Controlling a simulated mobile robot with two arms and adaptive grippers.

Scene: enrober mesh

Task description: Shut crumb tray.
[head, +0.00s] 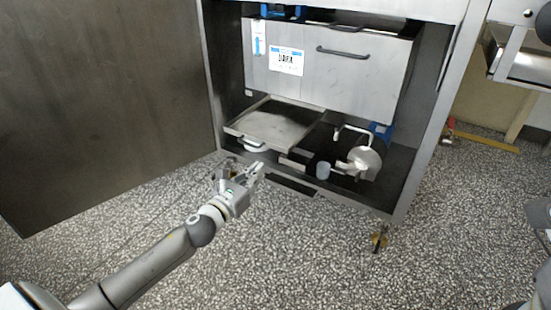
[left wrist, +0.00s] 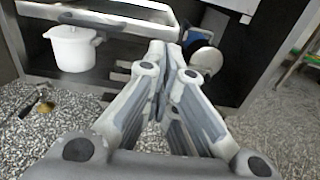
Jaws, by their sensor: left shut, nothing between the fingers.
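The crumb tray (head: 273,126) is a shallow metal tray pulled part-way out of the open lower cabinet, below the big front panel. In the left wrist view the tray (left wrist: 68,13) spans the top left, with its front edge toward me. My left gripper (head: 257,172) is shut and empty, just in front of and below the tray's front edge, apart from it. In the left wrist view the fingertips (left wrist: 168,50) are together. A white pot (left wrist: 73,48) stands beneath the tray; in the head view only part of it (head: 251,147) shows. My right gripper is not seen.
The cabinet door (head: 105,105) stands wide open on the left. A labelled panel with handles (head: 330,70) is above. The speckled floor in front is clear.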

